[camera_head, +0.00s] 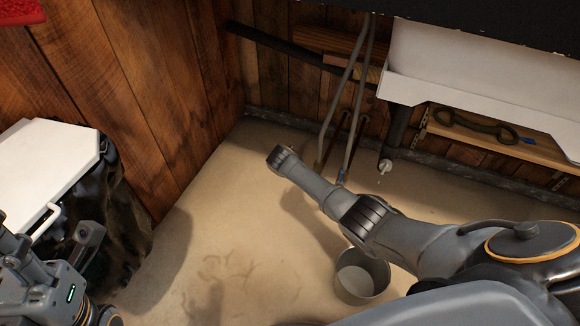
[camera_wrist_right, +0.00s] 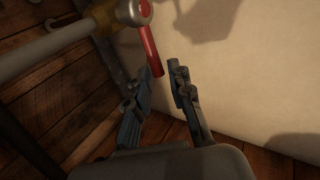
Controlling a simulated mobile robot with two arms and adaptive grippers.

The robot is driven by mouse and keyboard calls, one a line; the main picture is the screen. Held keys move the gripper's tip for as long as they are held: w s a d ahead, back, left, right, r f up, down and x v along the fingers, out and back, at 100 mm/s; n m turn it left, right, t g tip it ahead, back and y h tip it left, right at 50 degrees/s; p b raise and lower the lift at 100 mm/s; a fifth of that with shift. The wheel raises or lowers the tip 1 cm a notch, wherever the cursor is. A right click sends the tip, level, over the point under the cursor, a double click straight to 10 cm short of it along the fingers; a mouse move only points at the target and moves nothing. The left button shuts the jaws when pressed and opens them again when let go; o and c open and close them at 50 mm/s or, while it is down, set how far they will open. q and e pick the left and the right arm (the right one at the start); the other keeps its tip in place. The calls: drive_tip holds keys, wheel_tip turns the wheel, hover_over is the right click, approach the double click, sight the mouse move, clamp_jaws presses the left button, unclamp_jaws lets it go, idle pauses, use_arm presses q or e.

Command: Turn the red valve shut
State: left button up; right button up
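The red valve shows in the right wrist view as a red lever (camera_wrist_right: 151,52) on a round metal hub, beside a brass fitting (camera_wrist_right: 104,20) on a grey pipe (camera_wrist_right: 45,52). My right gripper (camera_wrist_right: 165,72) is open, and the lever's free end is at the gap between its fingertips. I cannot tell whether they touch. In the head view my right arm reaches in from the right, and its gripper and the red valve cannot be made out. My left gripper (camera_head: 88,238) is at the lower left, partly cut off, and its opening is unclear.
Two grey pipes (camera_head: 353,92) run down the wooden wall, with a small blue part (camera_head: 341,175) low on one. A white sink (camera_head: 470,75) has a dark drain pipe (camera_head: 396,130). A metal bucket (camera_head: 345,284) stands on the floor. Centre-left floor is clear.

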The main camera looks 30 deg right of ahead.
drive_tip(key=v, duration=0.9)
drive_tip(key=shift+s+r, duration=0.15)
drive_tip(key=shift+s, duration=0.05)
drive_tip(key=shift+a, duration=0.15)
